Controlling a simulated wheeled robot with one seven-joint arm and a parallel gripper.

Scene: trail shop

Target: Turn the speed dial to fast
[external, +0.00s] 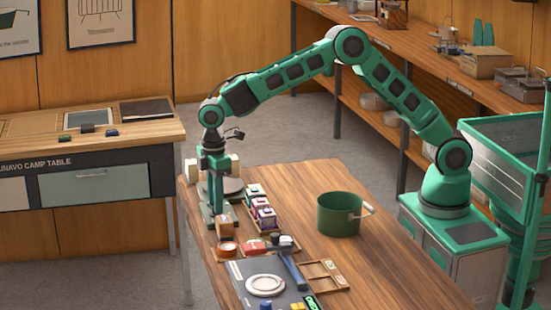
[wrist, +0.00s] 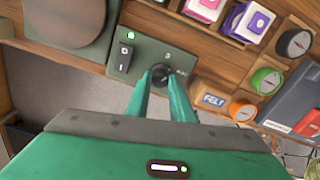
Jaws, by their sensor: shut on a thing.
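The speed dial (wrist: 159,73) is a small dark knob on a green control panel (wrist: 123,57) in the wrist view. My gripper (wrist: 161,78) is shut on it, with one green finger on each side. Small pale marks sit above and to the right of the knob, too blurred to read surely. The fingers partly hide the knob, so I cannot tell where it points. A black rocker switch (wrist: 125,58) and a lit green lamp (wrist: 130,36) are on the same panel. In the external view my gripper (external: 214,202) is down at the table's left end and hides the dial.
A round dark platter (wrist: 65,20) lies beside the panel. Small boxes (external: 262,212), an orange-ringed tin (wrist: 243,109) and a felt block (wrist: 209,100) are close on the right. A green pot (external: 338,215) stands mid-table. The wooden table (external: 400,260) is bare at its right.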

